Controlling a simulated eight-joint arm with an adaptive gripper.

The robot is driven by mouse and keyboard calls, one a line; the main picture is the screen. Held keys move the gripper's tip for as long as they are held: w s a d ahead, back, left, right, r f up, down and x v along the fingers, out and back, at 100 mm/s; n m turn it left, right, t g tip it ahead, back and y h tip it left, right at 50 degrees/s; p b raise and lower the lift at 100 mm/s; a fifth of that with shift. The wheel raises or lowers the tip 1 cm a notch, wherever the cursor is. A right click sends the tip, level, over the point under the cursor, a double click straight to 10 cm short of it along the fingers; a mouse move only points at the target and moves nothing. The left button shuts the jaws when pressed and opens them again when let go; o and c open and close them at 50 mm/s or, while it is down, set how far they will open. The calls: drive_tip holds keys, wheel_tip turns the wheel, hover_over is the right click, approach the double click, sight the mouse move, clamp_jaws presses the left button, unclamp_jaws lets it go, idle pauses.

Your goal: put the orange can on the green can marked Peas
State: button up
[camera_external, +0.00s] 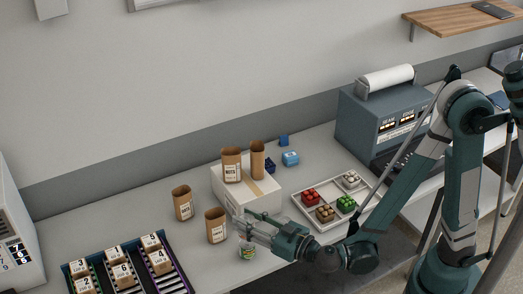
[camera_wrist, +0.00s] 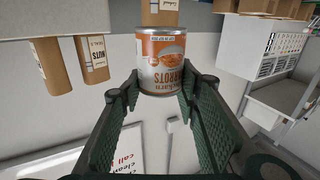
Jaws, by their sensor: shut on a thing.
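The orange can (camera_wrist: 162,60), with a white and orange label reading CARROTS upside down, sits between the fingertips in the wrist view. My gripper (camera_wrist: 160,85) is shut on it. In the outside view my gripper (camera_external: 243,222) is low over the front of the table, near a white box; the orange can is hard to make out there. A small can with a green label (camera_external: 247,252) stands on the table just below the gripper; its print is too small to read. I cannot tell whether the two cans touch.
Brown paper pouches (camera_external: 183,203) stand left of the gripper, with others on the white box (camera_external: 262,205). A tray of coloured pieces (camera_external: 310,218) lies to the right. A rack of numbered boxes (camera_external: 70,272) is at the front left.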

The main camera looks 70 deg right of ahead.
drive_tip(key=shift+f+b, duration=0.75)
drive_tip(key=shift+f, duration=1.35)
drive_tip(key=shift+f, duration=0.2)
drive_tip(key=o, duration=0.9)
drive_tip(key=shift+o, duration=0.2)
drive_tip(key=shift+r, duration=0.3)
drive_tip(key=v, duration=1.2)
drive_tip(key=shift+d, duration=0.1)
